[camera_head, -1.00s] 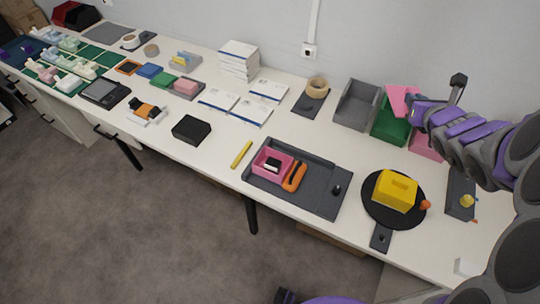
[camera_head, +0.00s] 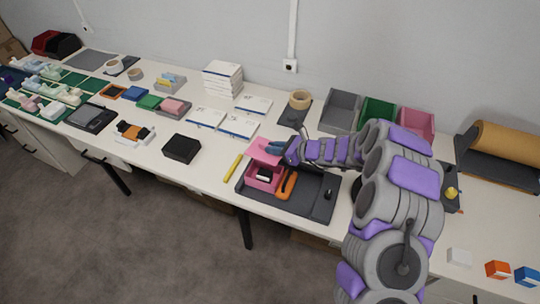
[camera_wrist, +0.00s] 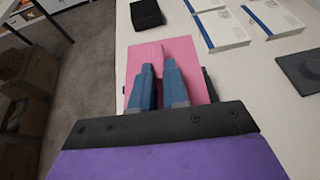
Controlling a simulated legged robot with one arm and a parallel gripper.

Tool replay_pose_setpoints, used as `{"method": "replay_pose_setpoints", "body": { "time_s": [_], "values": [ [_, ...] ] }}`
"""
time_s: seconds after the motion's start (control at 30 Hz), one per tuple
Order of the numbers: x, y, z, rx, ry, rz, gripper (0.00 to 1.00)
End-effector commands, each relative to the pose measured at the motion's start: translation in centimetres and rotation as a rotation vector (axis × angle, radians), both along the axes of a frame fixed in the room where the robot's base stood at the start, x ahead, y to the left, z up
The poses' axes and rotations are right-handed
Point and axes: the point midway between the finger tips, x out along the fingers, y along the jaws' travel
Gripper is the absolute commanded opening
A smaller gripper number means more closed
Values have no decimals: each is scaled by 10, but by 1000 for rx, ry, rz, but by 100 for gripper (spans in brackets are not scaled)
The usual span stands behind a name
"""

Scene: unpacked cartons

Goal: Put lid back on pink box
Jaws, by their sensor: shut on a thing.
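A pink lid (camera_head: 262,148) is held by my gripper (camera_head: 272,150), just above the pink box (camera_head: 262,181) in the head view. The box stands in the left part of the dark grey tray (camera_head: 318,212), and dark and white contents show in it under the lid. The lid looks tilted and partly covers the box's back. In the wrist view the blue fingers (camera_wrist: 159,88) are shut on the pink lid (camera_wrist: 178,52), which hides the box there.
An orange tool (camera_head: 286,185) lies right of the box in the tray. A yellow marker (camera_head: 233,167) lies to the left. A black box (camera_head: 182,148) and white booklets (camera_head: 238,126) stand farther left and back. Grey, green and pink bins (camera_head: 415,121) stand at the back.

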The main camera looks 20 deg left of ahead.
Motion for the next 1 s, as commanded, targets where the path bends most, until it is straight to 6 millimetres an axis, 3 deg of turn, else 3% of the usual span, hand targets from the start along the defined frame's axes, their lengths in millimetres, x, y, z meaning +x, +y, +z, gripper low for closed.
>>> {"method": "replay_pose_setpoints", "body": {
  "time_s": [0.13,0.47,0.93,1.0],
  "values": [
    [-11,7,-23,0,1,55,0],
    [-15,10,-37,0,0,73,0],
    [-15,10,-77,-1,3,71,0],
    [-14,10,-72,0,1,71,0]
  ]
}}
